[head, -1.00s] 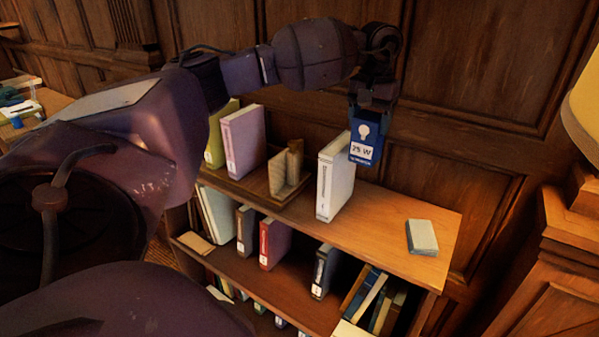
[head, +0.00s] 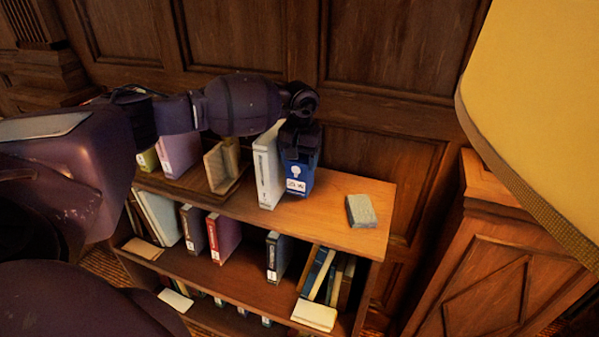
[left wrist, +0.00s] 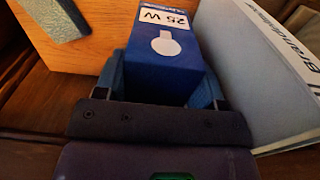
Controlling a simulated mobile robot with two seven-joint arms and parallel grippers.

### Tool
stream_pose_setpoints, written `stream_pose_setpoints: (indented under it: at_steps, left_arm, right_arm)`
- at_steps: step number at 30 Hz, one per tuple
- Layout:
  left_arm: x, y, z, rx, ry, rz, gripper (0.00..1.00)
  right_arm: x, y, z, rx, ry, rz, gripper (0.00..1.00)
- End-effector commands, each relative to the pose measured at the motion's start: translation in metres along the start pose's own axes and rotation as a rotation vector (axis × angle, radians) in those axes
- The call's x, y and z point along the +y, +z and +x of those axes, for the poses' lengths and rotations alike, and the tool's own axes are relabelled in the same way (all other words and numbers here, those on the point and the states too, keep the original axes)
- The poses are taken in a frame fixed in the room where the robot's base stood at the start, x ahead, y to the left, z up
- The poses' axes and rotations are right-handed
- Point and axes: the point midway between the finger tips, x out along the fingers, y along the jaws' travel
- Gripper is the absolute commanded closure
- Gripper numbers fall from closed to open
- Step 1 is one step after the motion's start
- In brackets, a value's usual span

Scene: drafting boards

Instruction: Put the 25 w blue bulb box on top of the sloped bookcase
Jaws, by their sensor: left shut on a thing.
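The blue 25 W bulb box (head: 297,184) has a white bulb picture and a white label. My left gripper (head: 300,150) is shut on it from above, and the box is upright at the top board of the bookcase (head: 330,222), just right of a white binder. I cannot tell whether its base touches the board. In the left wrist view the box (left wrist: 165,62) sits between the fingers of my left gripper (left wrist: 165,85), with the label facing the camera. My right gripper is not in view.
The white binder (head: 267,172) stands close beside the box; it also shows in the left wrist view (left wrist: 262,75). A grey-blue block (head: 361,211) lies to the right on the top board. Wood panelling is behind.

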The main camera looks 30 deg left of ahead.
Motion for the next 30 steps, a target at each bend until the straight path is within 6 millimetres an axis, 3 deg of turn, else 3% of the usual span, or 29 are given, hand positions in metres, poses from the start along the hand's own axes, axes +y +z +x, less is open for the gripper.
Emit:
stream_pose_setpoints:
  at_steps: [7,15,26,27,30]
  left_arm:
    - [0.0,0.0,0.014,-0.002,0.0,0.0,0.6]
    - [0.0,0.0,0.047,-0.001,-0.001,-0.001,0.6]
    - [0.0,0.0,0.051,0.001,0.0,0.0,0.6]
    - [0.0,0.0,0.052,0.001,-0.001,0.0,0.35]
    - [0.0,0.0,0.051,0.001,-0.001,0.0,0.2]
  right_arm:
    - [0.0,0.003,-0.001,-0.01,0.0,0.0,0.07]
    - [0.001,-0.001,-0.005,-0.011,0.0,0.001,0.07]
    - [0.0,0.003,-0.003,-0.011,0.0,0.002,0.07]
    - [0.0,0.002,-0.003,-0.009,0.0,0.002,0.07]
    - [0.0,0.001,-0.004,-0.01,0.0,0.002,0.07]
